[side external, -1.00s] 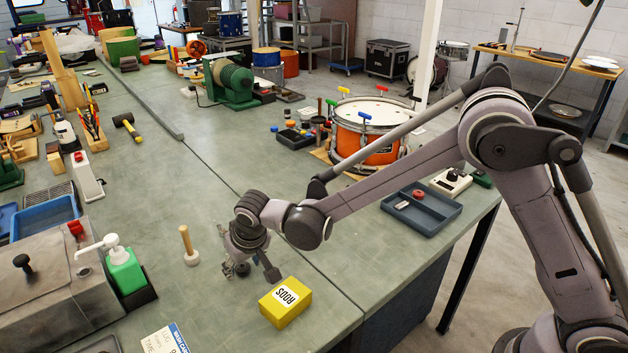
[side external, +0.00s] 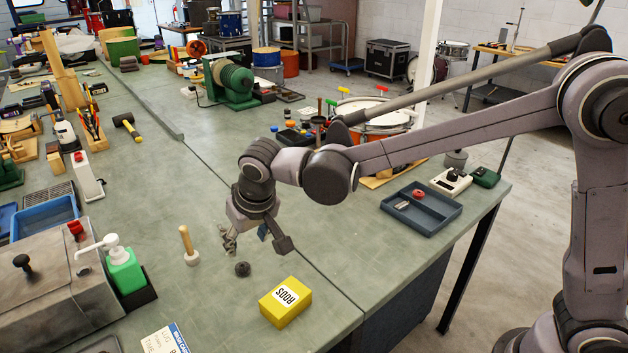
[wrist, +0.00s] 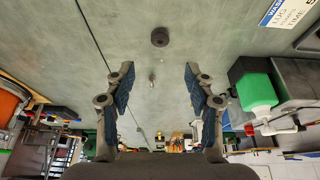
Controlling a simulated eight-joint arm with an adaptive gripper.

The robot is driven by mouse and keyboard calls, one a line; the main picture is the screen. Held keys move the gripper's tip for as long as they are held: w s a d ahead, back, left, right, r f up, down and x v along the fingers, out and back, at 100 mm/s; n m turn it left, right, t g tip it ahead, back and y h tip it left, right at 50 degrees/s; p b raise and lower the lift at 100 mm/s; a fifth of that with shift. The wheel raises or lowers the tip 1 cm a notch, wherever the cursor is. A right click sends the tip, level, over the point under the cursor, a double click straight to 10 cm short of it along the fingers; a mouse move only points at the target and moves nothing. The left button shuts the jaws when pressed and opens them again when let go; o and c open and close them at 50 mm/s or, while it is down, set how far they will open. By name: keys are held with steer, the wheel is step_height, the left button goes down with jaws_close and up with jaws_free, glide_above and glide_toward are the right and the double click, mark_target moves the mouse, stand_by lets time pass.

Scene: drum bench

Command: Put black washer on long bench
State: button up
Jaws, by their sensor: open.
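The black washer (side external: 242,268), a small dark round piece, lies flat on the green bench top (side external: 215,315), left of the yellow RODS box. It also shows in the wrist view (wrist: 159,37), ahead of the fingertips and roughly centred between them. My gripper (side external: 257,246) is above the bench, just above and to the right of the washer in the side view. Its fingers are spread wide and empty, as the wrist view (wrist: 158,74) also shows. Nothing touches the washer.
The yellow RODS box (side external: 286,302) is close to the washer on the right. A wooden-handled tool (side external: 187,242) stands to its left. A green pump bottle (side external: 124,270) is farther left. A blue-grey tray (side external: 423,208) sits near the right edge. The bench around the washer is clear.

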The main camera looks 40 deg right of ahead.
steer(key=s+d+r+t, duration=0.1)
steer(key=s+d+r, duration=0.25)
steer(key=d, duration=0.35)
steer(key=s+d+r, duration=0.2)
steer(key=s+d, duration=0.2)
steer(key=d, duration=0.3)
steer(key=s+d+f+t, duration=0.1)
steer(key=s+d+f, duration=0.1)
steer(key=s+d, duration=0.7)
steer(key=s, duration=0.2)
steer(key=shift+s+d+f+t, duration=0.3)
steer(key=shift+s+f+t, duration=0.1)
